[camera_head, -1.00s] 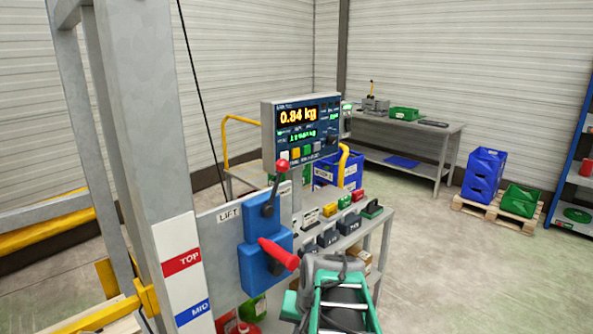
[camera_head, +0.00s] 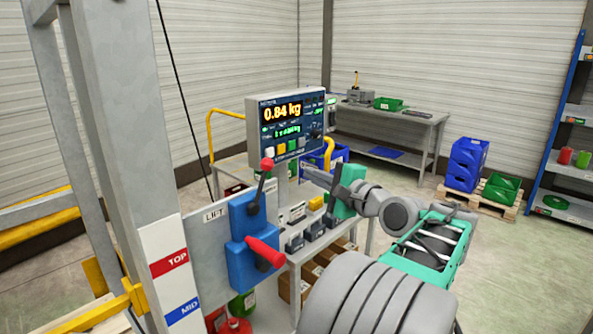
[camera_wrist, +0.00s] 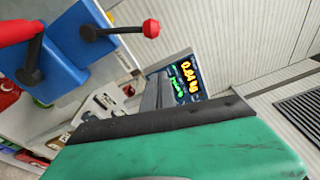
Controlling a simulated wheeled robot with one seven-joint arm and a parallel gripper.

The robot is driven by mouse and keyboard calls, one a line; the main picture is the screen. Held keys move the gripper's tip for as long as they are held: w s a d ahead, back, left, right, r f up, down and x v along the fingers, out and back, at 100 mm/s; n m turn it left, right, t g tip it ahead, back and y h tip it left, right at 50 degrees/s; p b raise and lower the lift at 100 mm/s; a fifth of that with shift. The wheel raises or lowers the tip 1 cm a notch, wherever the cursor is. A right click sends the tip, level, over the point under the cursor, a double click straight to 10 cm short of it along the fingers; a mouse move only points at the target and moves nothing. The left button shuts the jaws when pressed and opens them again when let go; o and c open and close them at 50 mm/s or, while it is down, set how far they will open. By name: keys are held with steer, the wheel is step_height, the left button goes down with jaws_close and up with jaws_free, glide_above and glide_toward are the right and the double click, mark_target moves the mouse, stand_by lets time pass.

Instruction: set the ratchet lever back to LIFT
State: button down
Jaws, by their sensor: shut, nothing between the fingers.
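A blue ratchet box (camera_head: 246,214) is fixed to a grey plate and carries a black lever with a red ball knob (camera_head: 267,164). The knob lever points up and slightly right, away from the LIFT label (camera_head: 214,214) on the plate's left. A thicker red-handled lever (camera_head: 265,252) sits below it, slanting down right. My gripper (camera_head: 338,172) is shut and empty, to the right of the box and apart from both levers. In the wrist view the shut fingers (camera_wrist: 158,90) lie below the red knob (camera_wrist: 151,28), with the red handle (camera_wrist: 18,30) at upper left.
A display panel (camera_head: 285,125) reading 0.84 kg stands behind the levers. A grey post (camera_head: 130,130) marked TOP and MID rises at left. Open floor lies to the right.

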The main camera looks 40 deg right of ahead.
mark_target(261, 186)
steer(key=w+a+p, duration=0.3)
steer(key=w, duration=0.5)
steer(key=shift+r, duration=0.3)
